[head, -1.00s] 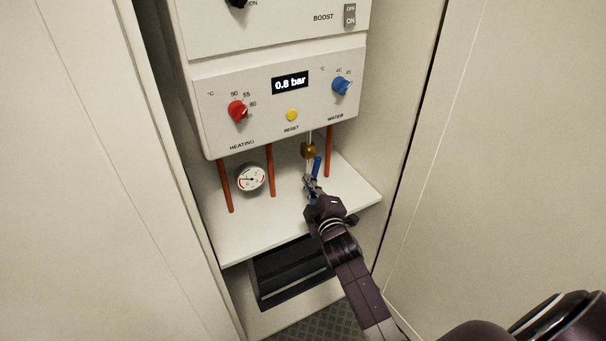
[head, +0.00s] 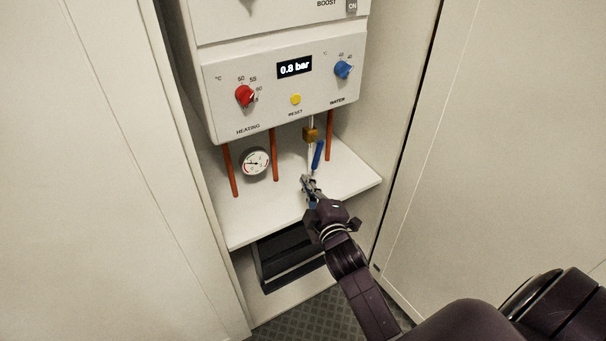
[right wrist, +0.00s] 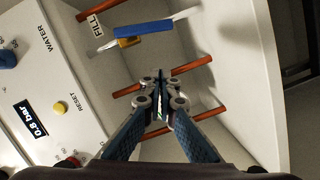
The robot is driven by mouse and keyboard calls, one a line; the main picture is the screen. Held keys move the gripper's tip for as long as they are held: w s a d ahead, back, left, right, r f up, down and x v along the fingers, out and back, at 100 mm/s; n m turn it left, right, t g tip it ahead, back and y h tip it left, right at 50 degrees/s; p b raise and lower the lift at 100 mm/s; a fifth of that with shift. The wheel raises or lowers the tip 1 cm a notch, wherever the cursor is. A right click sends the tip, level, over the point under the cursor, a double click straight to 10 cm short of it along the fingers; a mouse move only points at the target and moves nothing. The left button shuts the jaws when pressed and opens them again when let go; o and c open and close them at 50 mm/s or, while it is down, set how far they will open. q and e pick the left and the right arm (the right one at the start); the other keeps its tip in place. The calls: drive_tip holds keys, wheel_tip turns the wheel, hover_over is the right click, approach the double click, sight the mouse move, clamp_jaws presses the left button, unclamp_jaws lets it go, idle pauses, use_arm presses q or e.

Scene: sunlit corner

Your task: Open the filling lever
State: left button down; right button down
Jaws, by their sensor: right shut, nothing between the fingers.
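The blue filling lever (head: 318,155) hangs from the brass valve (head: 311,134) under the boiler, slanting slightly from vertical. In the right wrist view the lever (right wrist: 143,29) lies across the top, beside the brass valve (right wrist: 128,42) and a "FILL" label (right wrist: 96,24). My right gripper (head: 307,182) is just below and in front of the lever in the head view. Its fingertips (right wrist: 160,88) are together with nothing between them and appear apart from the lever. My left gripper is not in view.
The boiler display (head: 294,67) reads 0.8 bar. Copper pipes (head: 274,155) and a round pressure gauge (head: 256,162) are left of the valve. A white shelf (head: 270,215) lies below. Cabinet walls close in on both sides; the right panel (head: 500,130) is near my arm.

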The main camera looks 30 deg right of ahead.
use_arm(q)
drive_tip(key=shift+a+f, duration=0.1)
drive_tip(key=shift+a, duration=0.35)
use_arm(e)
drive_tip(key=shift+v, duration=1.65)
drive_tip(key=shift+a, duration=0.1)
drive_tip(key=shift+f, duration=0.1)
